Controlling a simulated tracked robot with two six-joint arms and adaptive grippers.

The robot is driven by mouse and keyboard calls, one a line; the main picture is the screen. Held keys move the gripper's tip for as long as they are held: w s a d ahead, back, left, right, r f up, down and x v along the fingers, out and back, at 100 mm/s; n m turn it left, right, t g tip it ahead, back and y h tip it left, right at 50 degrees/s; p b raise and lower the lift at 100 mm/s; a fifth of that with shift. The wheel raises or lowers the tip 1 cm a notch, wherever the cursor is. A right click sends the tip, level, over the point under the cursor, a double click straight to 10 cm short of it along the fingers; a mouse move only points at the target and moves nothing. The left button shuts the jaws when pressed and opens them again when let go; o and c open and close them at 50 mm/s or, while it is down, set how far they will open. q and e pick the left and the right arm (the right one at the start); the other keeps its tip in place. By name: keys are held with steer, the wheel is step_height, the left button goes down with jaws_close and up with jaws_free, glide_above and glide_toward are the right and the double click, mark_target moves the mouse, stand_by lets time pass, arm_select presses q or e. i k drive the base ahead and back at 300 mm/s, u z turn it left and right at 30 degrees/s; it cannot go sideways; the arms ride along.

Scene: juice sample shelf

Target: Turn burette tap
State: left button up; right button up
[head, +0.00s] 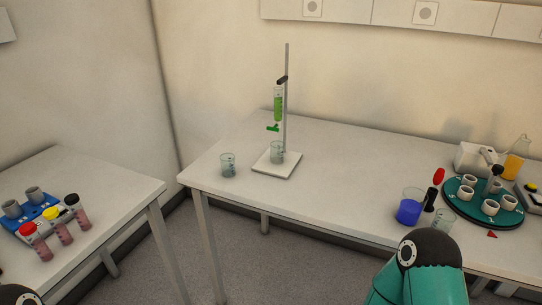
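The burette (278,105) is clamped upright on a stand with a thin grey rod and a pale square base (277,165). It holds green liquid. Its green tap (272,128) sits at the lower end, and its handle looks roughly sideways. A clear beaker (277,152) stands on the base below the tap. A second clear beaker (228,165) stands on the table to the left of the stand. My teal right arm shows at the lower right, but its gripper is not visible. Only a small part of my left arm shows at the bottom left corner.
The stand is on a white table (345,170) with free room right of it. Further right are a blue-filled beaker (409,208), a dark green round carousel (483,217) with white cups, and an orange flask (517,160). A left table (100,180) holds capped tubes. A gap separates the tables.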

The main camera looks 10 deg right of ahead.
mark_target(274, 129)
steer(key=u, duration=0.55)
steer(key=k, duration=1.15)
steer(key=z, duration=0.7)
steer(key=i, duration=1)
